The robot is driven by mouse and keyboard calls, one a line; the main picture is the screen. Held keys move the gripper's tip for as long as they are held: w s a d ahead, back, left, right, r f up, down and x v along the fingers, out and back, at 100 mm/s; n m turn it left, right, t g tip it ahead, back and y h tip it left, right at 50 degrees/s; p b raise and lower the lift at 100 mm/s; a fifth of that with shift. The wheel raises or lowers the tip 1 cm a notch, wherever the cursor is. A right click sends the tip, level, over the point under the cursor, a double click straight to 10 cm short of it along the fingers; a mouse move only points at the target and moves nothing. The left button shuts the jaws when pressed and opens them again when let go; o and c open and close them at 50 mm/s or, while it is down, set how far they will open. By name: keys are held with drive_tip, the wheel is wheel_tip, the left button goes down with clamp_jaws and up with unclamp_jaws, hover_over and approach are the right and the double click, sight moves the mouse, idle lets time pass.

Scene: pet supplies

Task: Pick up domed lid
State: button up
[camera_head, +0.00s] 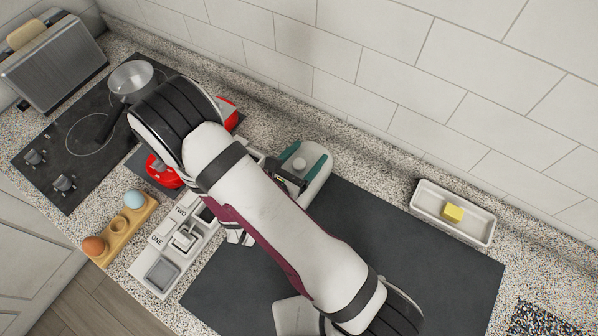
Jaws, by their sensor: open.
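A teal and white piece with a small round pale knob (313,160) stands on the counter near the back wall, behind my arm. It looks like the domed lid, but its near side is partly hidden. My gripper (288,181) is mostly hidden behind my forearm. A dark part of it shows close beside the lid's near left side. The jaws are open, and whether they touch the lid cannot be told.
A white dish (425,213) with a yellow block (452,212) stands at the right. A dark mat (440,270) has free room. At left are a white two-compartment tray (163,275), an egg holder (121,230), red items (163,171), a stove with a pot (132,79), and a toaster (55,65).

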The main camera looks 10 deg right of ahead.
clamp_jaws()
idle(0.4)
